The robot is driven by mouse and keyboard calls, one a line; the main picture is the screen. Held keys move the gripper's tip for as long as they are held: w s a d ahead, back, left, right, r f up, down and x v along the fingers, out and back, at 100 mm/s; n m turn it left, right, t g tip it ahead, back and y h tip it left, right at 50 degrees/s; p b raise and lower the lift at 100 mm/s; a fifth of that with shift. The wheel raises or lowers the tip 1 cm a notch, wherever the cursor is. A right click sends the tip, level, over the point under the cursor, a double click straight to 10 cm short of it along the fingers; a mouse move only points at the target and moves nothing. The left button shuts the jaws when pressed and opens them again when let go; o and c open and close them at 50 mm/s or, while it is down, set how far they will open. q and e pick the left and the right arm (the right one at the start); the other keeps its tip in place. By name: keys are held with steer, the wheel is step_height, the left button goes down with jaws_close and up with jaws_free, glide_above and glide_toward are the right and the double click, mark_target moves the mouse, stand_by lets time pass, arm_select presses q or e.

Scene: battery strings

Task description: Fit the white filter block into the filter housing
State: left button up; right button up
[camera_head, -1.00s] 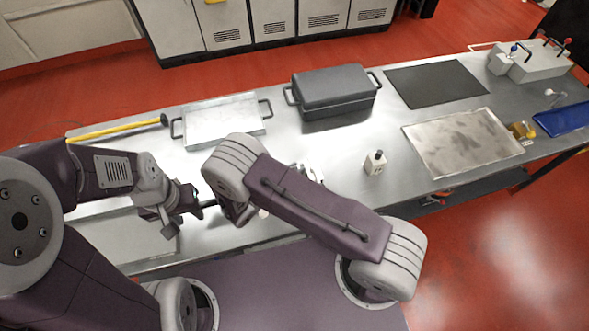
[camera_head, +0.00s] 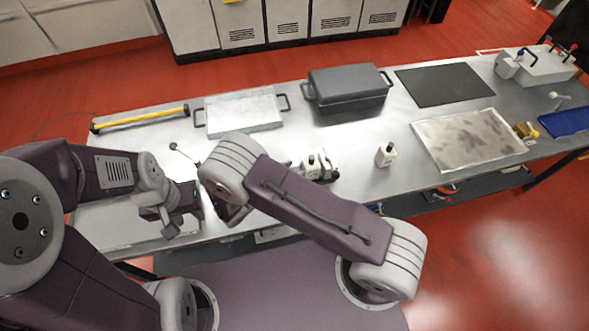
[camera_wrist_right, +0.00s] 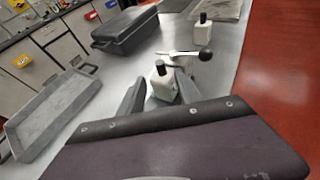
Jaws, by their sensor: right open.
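I cannot single out the filter block or filter housing with certainty. A small white block-like piece with a dark top (camera_head: 310,165) stands mid-table beside dark and grey parts in the head view. It seems to be the white piece (camera_wrist_right: 161,82) ahead of my right gripper in the right wrist view. My right gripper (camera_wrist_right: 156,98) is open, its two fingers apart with that piece seen between them; contact is not clear. My right arm hides most of this gripper in the head view. My left gripper (camera_head: 172,215) hangs over the near left table; its jaws are unclear.
A similar white piece (camera_head: 385,155) stands farther right. A dark lidded box (camera_head: 346,88), a grey tray (camera_head: 240,110) and a yellow bar (camera_head: 140,118) lie along the back. A black mat (camera_head: 443,84), a stained tray (camera_head: 468,139) and a white box with levers (camera_head: 540,66) are right.

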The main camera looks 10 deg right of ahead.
arm_select(q)
steer(key=shift+s+a+f+b, duration=0.1)
steer(key=shift+a+f+b, duration=0.05)
steer(key=shift+f+b, duration=0.4)
steer(key=shift+s+a+f+b, duration=0.1)
steer(key=shift+a+f+b, duration=0.05)
steer(key=shift+f+b, duration=0.3)
arm_select(e)
steer(key=s+d+r+m+g+y, duration=0.3)
steer(key=s+r+m+y, duration=0.1)
steer(key=m, duration=0.8)
steer(key=s+d+r+m+g+y, duration=0.3)
steer(key=s+m+y, duration=0.4)
steer(key=m, duration=0.6)
steer(key=shift+s+d+r+g, duration=0.15)
steer(key=shift+s+r+g, duration=0.15)
steer(key=shift+s+r, duration=0.45)
steer(key=shift+s+f, duration=0.1)
steer(key=shift+f, duration=0.05)
